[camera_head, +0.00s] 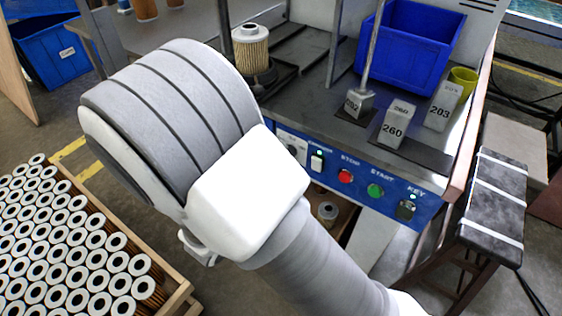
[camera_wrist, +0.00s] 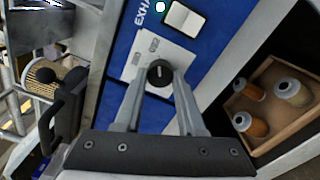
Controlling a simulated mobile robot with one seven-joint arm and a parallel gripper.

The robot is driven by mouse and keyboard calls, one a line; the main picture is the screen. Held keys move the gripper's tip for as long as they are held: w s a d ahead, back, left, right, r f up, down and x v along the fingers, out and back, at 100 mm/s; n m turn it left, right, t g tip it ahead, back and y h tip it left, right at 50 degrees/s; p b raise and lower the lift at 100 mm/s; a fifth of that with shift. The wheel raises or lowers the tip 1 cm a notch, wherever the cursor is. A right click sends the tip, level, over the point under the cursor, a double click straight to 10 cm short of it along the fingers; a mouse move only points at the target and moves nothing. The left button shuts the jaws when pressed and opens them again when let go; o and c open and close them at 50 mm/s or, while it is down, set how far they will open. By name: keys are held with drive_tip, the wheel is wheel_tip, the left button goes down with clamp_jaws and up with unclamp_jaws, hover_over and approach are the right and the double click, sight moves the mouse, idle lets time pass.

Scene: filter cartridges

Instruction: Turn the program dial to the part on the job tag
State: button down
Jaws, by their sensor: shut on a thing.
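The program dial (camera_wrist: 159,74) is a small black knob on a white plate (camera_wrist: 135,68) on the blue control panel, seen in the wrist view. My gripper (camera_wrist: 160,78) is shut on it, one finger on each side. The knob's pale pointer mark shows, but the plate's markings are too small to read. In the head view my arm hides the gripper and most of the dial; only part of the white plate (camera_head: 290,146) shows. Numbered grey blocks, 260 (camera_head: 396,126), 203 (camera_head: 441,107) and one partly hidden, stand on the bench. I cannot tell which thing is the job tag.
Right of the dial on the panel are a white rocker switch (camera_head: 317,161), red stop button (camera_head: 345,176), green start button (camera_head: 375,190) and key switch (camera_head: 406,209). A filter cartridge (camera_head: 251,50) and blue bin (camera_head: 412,45) stand behind. A cartridge crate (camera_head: 180,297) is at lower left.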

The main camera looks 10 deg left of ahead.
idle(0.4)
drive_tip(key=c, duration=0.5)
unclamp_jaws()
drive_tip(key=shift+s, duration=0.1)
drive_tip(key=p+v, duration=0.3)
drive_tip(key=v, duration=1.4)
drive_tip(key=shift+s+p, duration=0.15)
drive_tip(key=shift+p, duration=0.25)
drive_tip(key=shift+a, duration=0.1)
